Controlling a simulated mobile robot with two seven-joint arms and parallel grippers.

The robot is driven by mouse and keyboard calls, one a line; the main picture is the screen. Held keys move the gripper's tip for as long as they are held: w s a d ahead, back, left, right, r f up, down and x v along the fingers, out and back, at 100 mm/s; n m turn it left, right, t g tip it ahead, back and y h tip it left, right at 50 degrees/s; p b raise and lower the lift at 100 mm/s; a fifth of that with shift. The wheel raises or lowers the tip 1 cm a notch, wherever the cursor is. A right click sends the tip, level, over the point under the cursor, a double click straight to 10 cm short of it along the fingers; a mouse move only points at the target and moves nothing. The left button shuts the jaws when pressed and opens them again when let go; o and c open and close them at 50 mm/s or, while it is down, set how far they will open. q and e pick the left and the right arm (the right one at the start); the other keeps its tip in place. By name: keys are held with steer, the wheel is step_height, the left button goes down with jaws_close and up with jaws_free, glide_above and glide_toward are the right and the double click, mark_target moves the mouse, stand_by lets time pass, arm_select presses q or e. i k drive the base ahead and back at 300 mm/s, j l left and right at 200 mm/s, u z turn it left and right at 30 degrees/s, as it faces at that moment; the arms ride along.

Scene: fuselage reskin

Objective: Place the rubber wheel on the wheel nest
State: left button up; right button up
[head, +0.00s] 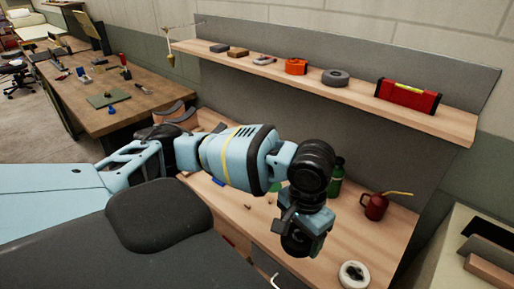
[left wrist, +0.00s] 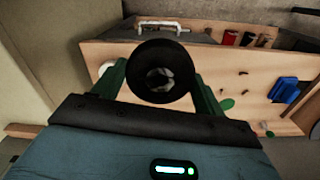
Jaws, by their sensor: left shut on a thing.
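My left gripper (head: 303,232) is shut on a black rubber wheel (head: 296,244), above the front part of the wooden bench. In the left wrist view the wheel (left wrist: 163,58) sits between the two green fingers (left wrist: 163,85), its grey hub facing the camera. A white ring with a dark centre (head: 354,275) lies on the bench to the right of the gripper, apart from the wheel. I cannot tell whether this ring is the wheel nest. My right gripper is not in view.
A red oil can (head: 375,206) and a green bottle (head: 336,177) stand on the bench behind the gripper. A shelf (head: 455,126) above holds a grey ring (head: 335,77) and a red level (head: 407,96). A blue block (left wrist: 284,90) shows in the left wrist view.

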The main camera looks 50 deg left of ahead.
mark_target(257, 199)
steer(key=i+j, duration=0.1)
steer(key=j, duration=0.3)
steer(key=i+j+u, duration=0.1)
steer(key=j, duration=0.3)
steer(key=i+j, duration=0.1)
steer(key=j, duration=0.3)
steer(key=i+j, duration=0.1)
steer(key=j, duration=0.25)
steer(key=u, duration=0.05)
